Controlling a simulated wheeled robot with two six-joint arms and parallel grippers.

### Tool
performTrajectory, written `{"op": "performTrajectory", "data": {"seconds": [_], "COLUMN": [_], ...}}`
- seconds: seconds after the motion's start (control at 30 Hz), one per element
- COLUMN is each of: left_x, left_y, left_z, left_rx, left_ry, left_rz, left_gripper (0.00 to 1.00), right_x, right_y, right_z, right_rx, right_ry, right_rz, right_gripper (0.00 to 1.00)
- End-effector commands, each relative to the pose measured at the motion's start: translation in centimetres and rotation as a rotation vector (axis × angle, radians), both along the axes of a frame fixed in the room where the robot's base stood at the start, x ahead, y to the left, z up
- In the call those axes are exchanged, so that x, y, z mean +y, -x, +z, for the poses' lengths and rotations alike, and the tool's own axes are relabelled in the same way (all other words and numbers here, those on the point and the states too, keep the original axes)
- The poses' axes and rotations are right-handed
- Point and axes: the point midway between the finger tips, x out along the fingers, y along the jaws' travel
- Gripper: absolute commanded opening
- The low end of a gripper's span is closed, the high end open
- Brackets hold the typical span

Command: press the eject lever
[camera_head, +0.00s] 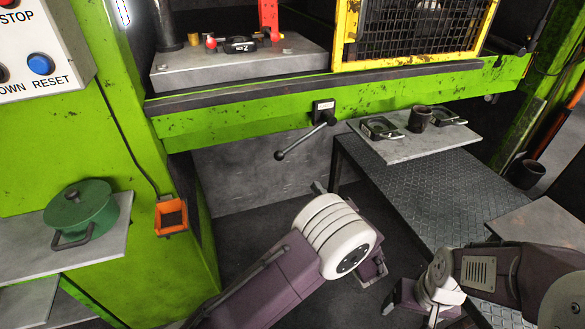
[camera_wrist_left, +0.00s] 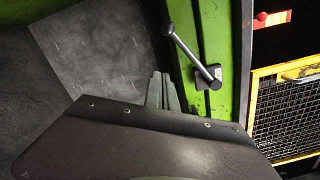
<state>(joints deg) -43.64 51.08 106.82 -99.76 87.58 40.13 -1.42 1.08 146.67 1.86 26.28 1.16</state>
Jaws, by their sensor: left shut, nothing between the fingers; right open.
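The eject lever (camera_head: 303,142) is a dark rod with a round knob, sticking out from a small labelled block on the press's green front beam. It slants down to the left in the head view. It also shows in the left wrist view (camera_wrist_left: 190,50), its knob at the upper middle. My left gripper (camera_wrist_left: 162,78) is shut and empty, apart from the lever in that view. In the head view only its grey tips (camera_head: 319,187) show below the lever, behind my white wrist joint. My right gripper (camera_head: 411,312) is open at the bottom, far from the lever.
A grey shelf (camera_head: 400,152) with dark parts and a cup (camera_head: 419,119) stands right of the lever, above a dark tread-plate table (camera_head: 430,195). A yellow mesh guard (camera_head: 415,35) is above. A green pot (camera_head: 80,210) sits left. The space below the lever is open.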

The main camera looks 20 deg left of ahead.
Motion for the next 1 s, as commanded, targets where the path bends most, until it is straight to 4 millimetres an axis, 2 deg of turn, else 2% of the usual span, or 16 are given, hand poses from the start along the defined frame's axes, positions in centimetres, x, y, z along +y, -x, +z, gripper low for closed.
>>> {"op": "performTrajectory", "data": {"seconds": [0.17, 0.27, 0.67, 0.83, 1.0], "left_x": [0.3, 1.0, 6.2, 8.3, 9.3], "left_y": [-0.2, -1.2, -8.0, -7.2, -6.8], "left_z": [0.0, 0.0, 0.2, 1.6, 2.1], "left_rx": [0.001, 0.001, 0.0, 0.002, 0.001], "left_ry": [0.001, 0.001, 0.001, 0.0, 0.0], "left_rz": [0.003, 0.005, 0.007, 0.004, 0.003], "left_gripper": [0.0, 0.0, 0.0, 0.0, 0.0], "right_x": [0.0, 0.0, 0.0, 0.0, 0.0], "right_y": [0.0, 0.0, 0.0, 0.0, 0.0], "right_z": [0.0, 0.0, -0.2, 0.2, 0.3], "right_rx": [0.0, 0.0, 0.0, 0.0, 0.0], "right_ry": [0.0, 0.0, 0.0, 0.0, 0.0], "right_rz": [0.0, 0.0, 0.0, 0.0, 0.0], "right_gripper": [0.78, 0.78, 0.78, 0.78, 0.78]}}
